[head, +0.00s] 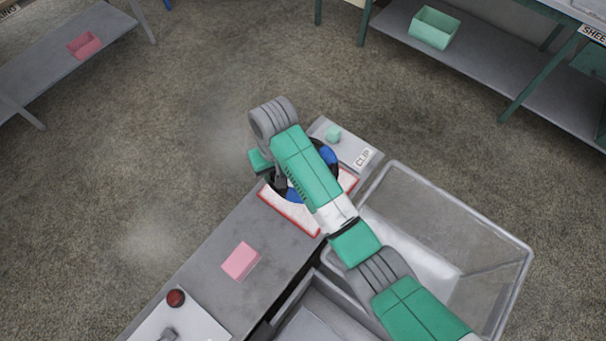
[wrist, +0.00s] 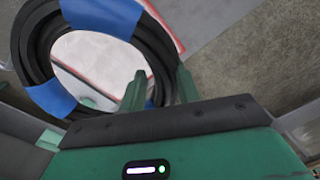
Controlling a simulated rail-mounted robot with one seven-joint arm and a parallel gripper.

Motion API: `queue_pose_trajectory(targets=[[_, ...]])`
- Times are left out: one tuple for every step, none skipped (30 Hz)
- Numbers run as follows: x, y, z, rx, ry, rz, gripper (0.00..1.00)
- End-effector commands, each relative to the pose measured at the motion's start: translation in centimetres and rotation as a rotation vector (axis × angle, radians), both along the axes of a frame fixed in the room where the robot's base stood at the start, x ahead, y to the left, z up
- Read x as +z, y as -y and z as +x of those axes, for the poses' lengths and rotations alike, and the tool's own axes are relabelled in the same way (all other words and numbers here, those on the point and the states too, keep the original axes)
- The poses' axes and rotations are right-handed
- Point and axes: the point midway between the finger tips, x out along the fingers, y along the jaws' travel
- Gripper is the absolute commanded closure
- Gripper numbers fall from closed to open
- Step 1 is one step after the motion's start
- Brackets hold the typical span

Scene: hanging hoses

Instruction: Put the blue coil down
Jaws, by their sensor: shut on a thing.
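The blue coil is a black hose ring with blue tape bands, partly hidden under my arm in the head view (head: 328,155). In the wrist view the coil (wrist: 38,65) fills the upper left. My gripper (wrist: 161,82) has one finger inside the ring and one outside, shut on the coil's near right side. The coil is over a white pad with a red border (head: 290,214), at the bench's far end. The pad also shows through the ring in the wrist view (wrist: 95,58). I cannot tell whether the coil touches the pad.
A plate labelled CLIP (head: 349,150) with a small green block (head: 333,133) adjoins the pad. A pink block (head: 241,260) and a red button (head: 176,298) are on the grey bench (head: 213,247). A clear-walled bin (head: 440,225) stands right. Shelves line the back; open floor lies left.

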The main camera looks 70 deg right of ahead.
Motion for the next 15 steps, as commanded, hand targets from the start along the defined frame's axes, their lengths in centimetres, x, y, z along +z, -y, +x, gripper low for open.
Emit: queue_pose_trajectory(targets=[[-1.1,0.9,-0.5,-0.019,0.0,-0.003,1.0],[-1.3,1.3,-0.8,-0.028,0.0,-0.002,1.0],[-1.4,1.6,-1.0,-0.035,-0.001,-0.003,1.0],[-1.4,1.8,-1.1,-0.039,-0.002,-0.003,1.0],[-1.4,1.9,-1.2,-0.042,-0.002,-0.003,1.0],[-1.4,2.0,-1.2,-0.044,-0.003,-0.003,1.0],[-1.4,2.0,-1.2,-0.044,-0.003,-0.002,1.0],[-1.5,2.0,-1.3,-0.044,-0.003,-0.002,1.0],[-2.1,1.9,-1.3,-0.044,-0.005,-0.001,1.0],[-2.7,1.9,-1.3,-0.044,-0.006,-0.001,1.0],[-3.4,1.9,-1.3,-0.044,-0.005,-0.002,1.0],[-4.5,1.9,-1.4,-0.044,-0.007,0.0,1.0],[-5.1,1.9,-1.3,-0.043,-0.005,-0.002,1.0],[-5.8,1.9,-1.3,-0.043,-0.006,-0.001,1.0],[-6.5,1.9,-1.3,-0.044,-0.005,-0.002,1.0]])
